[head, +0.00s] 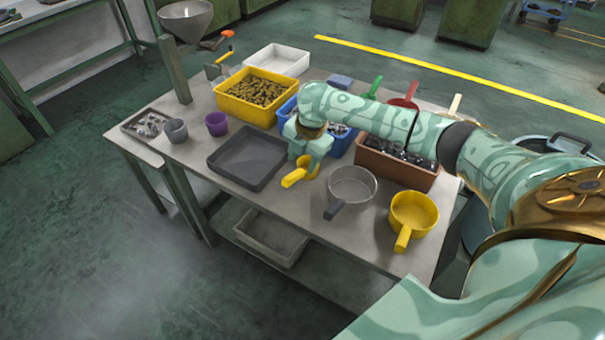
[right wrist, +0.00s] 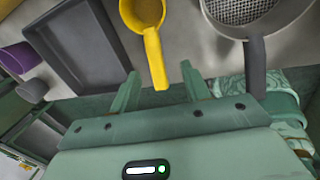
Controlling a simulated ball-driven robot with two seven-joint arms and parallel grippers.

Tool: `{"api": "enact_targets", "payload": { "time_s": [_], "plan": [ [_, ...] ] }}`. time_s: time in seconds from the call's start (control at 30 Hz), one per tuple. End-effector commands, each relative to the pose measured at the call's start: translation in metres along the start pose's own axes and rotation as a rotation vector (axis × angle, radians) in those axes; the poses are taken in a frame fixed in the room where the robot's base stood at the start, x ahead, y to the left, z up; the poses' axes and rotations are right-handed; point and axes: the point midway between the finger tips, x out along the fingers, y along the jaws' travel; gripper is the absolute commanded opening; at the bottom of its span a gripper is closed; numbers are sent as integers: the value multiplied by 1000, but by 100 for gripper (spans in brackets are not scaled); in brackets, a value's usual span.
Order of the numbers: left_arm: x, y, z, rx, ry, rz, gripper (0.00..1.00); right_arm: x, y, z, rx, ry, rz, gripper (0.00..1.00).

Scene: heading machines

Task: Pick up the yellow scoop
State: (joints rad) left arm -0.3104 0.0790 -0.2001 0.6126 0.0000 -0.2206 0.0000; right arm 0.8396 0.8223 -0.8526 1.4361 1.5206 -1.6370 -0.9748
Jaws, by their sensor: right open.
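A small yellow scoop (head: 293,178) lies on the workbench, its handle pointing to the front left and its bowl partly hidden under my right gripper (head: 309,157). In the right wrist view the yellow scoop (right wrist: 154,50) shows its round bowl at the top. Its handle runs down between the two spread fingertips of my right gripper (right wrist: 160,73), which is open and not closed on it. A larger yellow pot with a handle (head: 413,213) stands farther right on the bench. My left gripper is not in view.
A sieve with a dark handle (head: 352,184) stands right of the scoop, a dark grey tray (head: 247,160) left. Behind are a yellow bin (head: 248,114), a blue bin (head: 341,146) and a brown bin (head: 398,176) with scoops standing behind.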

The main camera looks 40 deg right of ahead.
Motion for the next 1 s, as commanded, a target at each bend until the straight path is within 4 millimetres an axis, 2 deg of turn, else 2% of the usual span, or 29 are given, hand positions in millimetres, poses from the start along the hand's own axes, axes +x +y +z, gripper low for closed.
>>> {"api": "enact_targets", "payload": {
  "time_s": [0.03, 0.1, 0.37, 0.6, 0.7, 0.87, 0.97, 1.0],
  "plan": [
    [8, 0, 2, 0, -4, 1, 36, 16, -1, 0, 0, 1, -3, 47],
    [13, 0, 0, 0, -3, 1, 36, 26, 0, 0, 1, 1, -2, 47],
    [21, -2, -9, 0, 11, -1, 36, 42, 2, -1, 0, 0, 1, 47],
    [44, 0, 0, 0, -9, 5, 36, 83, 7, -3, 1, 0, -2, 47],
    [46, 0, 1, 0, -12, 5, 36, 88, 8, -3, -1, 0, 0, 47],
    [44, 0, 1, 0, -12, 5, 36, 85, 8, -2, -1, -2, 2, 47],
    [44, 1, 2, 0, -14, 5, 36, 84, 8, -2, -1, -2, 2, 22],
    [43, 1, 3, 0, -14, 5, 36, 84, 8, -2, -1, -2, 2, 11]
  ]
}}
